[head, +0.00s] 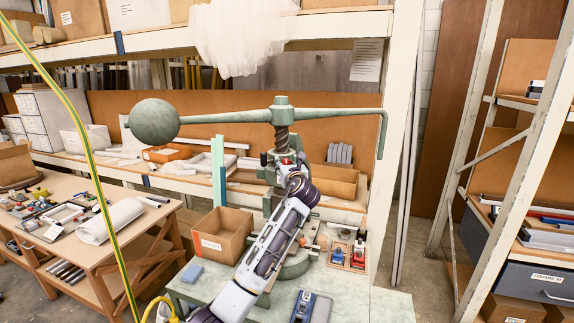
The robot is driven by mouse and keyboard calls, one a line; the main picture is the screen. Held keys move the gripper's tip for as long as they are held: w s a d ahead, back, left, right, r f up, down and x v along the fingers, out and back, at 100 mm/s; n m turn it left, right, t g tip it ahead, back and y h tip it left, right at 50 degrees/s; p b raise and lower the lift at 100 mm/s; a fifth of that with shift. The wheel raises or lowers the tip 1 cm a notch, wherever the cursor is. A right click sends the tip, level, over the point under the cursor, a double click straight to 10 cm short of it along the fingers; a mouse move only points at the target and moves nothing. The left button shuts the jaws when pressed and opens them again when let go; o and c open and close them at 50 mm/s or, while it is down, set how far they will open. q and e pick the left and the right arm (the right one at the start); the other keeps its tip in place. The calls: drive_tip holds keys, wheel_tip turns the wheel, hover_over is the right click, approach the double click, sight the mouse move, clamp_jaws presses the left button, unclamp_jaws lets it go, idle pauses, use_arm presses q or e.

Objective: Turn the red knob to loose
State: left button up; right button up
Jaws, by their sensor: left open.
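The green fly press (281,101) stands on the bench, with its screw (282,138) upright under a long crossbar. A small red spot, likely the red knob (286,161), shows on the press head just below the screw. My left gripper (293,168) is open at the press head, close to this red spot. Its fingers overlap the dark parts there, and I cannot tell whether they touch the knob. My left forearm hides much of the press body. My right gripper is out of view.
The crossbar carries a big ball (154,122) on the left and a hanging handle (383,135) on the right. A cardboard box (222,234), a blue block (191,272) and a wooden tray (348,255) sit on the bench. A yellow-green cable (90,150) crosses the left side.

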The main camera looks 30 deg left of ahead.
use_arm(q)
drive_tip(key=c, duration=1)
drive_tip(key=shift+c, duration=0.2)
drive_tip(key=shift+n, duration=0.5)
drive_tip(key=n, duration=0.6)
drive_tip(key=shift+s+f, duration=0.1)
drive_tip(key=n+b, duration=0.2)
drive_tip(key=n, duration=0.3)
drive_tip(key=n+b, duration=0.2)
drive_tip(key=n, duration=0.3)
drive_tip(key=shift+a+f+n, duration=0.1)
drive_tip(key=shift+f+n, duration=0.1)
drive_tip(key=shift+n, duration=0.2)
